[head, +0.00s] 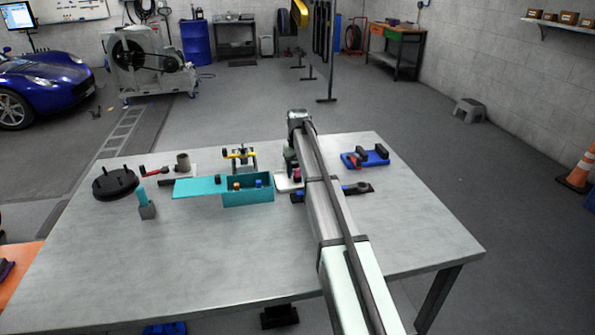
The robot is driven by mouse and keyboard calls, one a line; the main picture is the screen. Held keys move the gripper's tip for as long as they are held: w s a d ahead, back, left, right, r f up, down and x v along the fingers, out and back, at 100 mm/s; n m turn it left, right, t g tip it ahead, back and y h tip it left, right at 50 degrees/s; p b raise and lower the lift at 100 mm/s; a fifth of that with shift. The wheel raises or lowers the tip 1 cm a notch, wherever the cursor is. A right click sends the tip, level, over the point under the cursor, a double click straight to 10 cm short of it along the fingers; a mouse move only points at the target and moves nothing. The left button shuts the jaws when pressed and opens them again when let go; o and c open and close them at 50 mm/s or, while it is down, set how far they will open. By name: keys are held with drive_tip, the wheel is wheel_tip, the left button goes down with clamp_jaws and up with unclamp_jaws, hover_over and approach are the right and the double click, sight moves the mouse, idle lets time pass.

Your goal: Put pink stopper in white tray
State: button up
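The white tray (283,185) lies on the table just right of the teal box, partly hidden behind my arm. A small pink thing, seemingly the pink stopper (297,177), shows at the tray's right side, close against my arm. I cannot tell whether it rests in the tray or is held above it. My gripper (292,171) points down over the tray area, right by the pink thing. Its fingers are too small and too covered by the arm to show whether they are open or shut.
A teal box (248,197) with small coloured pieces and a flat teal lid (200,187) stand left of the tray. A yellow-topped fixture (240,156) is behind. A blue holder (365,158) sits right of my arm. The table's front (200,270) is clear.

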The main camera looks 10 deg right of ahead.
sight(297, 170)
wheel_tip(297, 170, up, 12)
drive_tip(key=shift+r, duration=0.15)
idle(0.7)
idle(1.3)
